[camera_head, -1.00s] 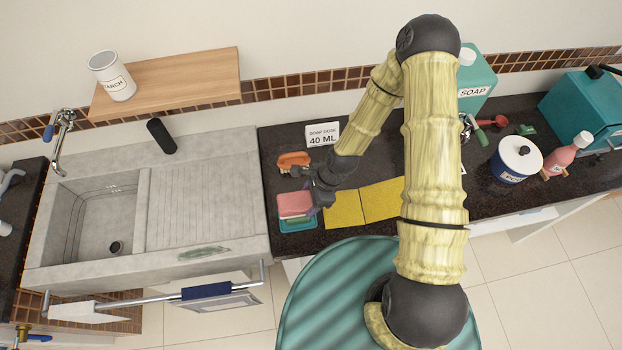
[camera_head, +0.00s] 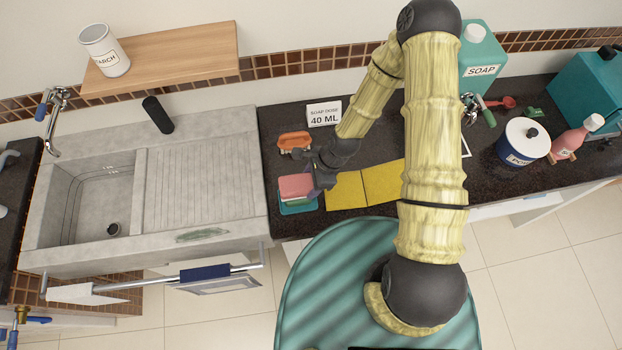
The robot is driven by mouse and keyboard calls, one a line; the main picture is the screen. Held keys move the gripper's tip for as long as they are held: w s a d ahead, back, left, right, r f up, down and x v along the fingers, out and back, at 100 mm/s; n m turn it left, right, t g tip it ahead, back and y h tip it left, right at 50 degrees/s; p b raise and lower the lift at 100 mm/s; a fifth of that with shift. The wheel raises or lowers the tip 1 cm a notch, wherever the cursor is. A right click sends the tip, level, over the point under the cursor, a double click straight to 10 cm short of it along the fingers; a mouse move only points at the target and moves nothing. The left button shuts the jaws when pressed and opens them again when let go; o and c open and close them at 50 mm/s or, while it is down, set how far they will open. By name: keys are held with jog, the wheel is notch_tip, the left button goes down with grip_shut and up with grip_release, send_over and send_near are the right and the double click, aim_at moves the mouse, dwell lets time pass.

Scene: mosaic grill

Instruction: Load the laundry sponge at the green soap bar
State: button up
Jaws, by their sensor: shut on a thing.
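A pink sponge (camera_head: 295,186) sits on or just above a teal dish (camera_head: 300,208) on the dark counter, right of the sink. My gripper (camera_head: 314,180) is at the sponge's right side, shut on it. The fingertips are small and partly hidden by the wrist, and I cannot tell whether the sponge touches the dish. A greenish bar-like patch (camera_head: 202,235) lies on the sink's front rim; I cannot tell whether it is the green soap bar. A small green object (camera_head: 535,112) lies at the back right of the counter.
An orange-handled brush (camera_head: 294,140) and a soap-dose sign (camera_head: 323,113) stand behind the sponge. Yellow cloths (camera_head: 382,183) lie to its right. The concrete sink (camera_head: 200,190) is at left, with a towel rail (camera_head: 150,282) in front. The ribbed drainboard is clear.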

aim_at(307, 182)
jog(key=shift+f+b, duration=0.8)
jog(key=shift+f, duration=0.6)
jog(key=shift+f+b, duration=0.3)
jog(key=shift+f, duration=0.15)
dwell(1.2)
jog(key=shift+r+p, duration=2.7)
jog(key=shift+r, duration=0.85)
jog(key=shift+s+f, duration=0.1)
